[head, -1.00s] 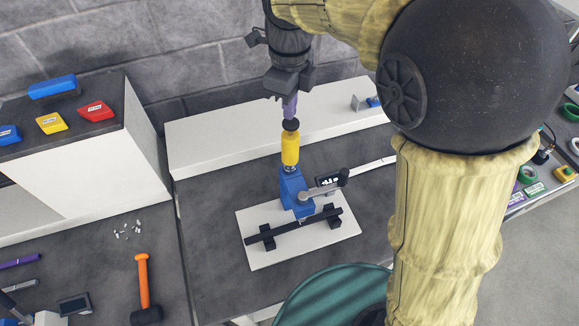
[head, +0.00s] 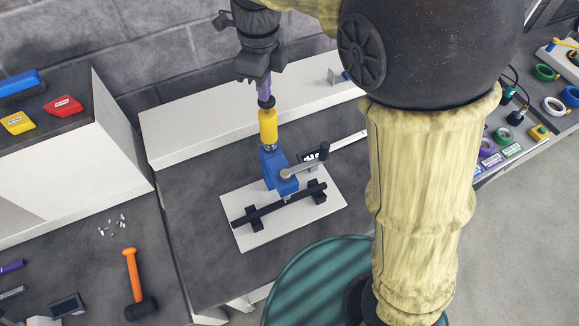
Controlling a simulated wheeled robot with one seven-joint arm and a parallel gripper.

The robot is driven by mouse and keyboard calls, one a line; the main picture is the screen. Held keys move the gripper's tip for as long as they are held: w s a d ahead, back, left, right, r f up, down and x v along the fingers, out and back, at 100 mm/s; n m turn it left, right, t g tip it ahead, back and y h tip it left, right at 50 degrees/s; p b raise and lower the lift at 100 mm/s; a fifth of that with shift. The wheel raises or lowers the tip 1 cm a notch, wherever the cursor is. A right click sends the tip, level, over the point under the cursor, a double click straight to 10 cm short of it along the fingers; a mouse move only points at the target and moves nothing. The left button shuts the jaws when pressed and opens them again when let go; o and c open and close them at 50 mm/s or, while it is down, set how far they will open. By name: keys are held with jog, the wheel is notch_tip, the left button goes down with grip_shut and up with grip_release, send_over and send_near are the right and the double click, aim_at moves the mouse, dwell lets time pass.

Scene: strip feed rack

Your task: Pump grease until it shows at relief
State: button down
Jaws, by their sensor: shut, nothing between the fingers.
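The block has a grey lever (head: 305,170) with a black knob and sits on a white plate (head: 241,236). My gripper (head: 264,97) is shut and points down, its purple fingers right above the black cap and seemingly touching it. No grease is visible, and the relief cannot be made out at this size.
A black bar (head: 252,217) on two black blocks crosses the plate. A long white ledge (head: 205,135) runs behind. An orange-handled hammer (head: 133,275) lies left. Tape rolls (head: 554,106) are at far right.

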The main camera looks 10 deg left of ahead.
jog(key=shift+f, duration=0.1)
jog(key=shift+f+b, duration=0.3)
jog(key=shift+f, duration=0.3)
jog(key=shift+r+p, duration=1.4)
jog(key=shift+r, duration=0.1)
jog(key=shift+f, duration=0.2)
jog(key=shift+f+b, duration=0.4)
jog(key=shift+f, duration=0.15)
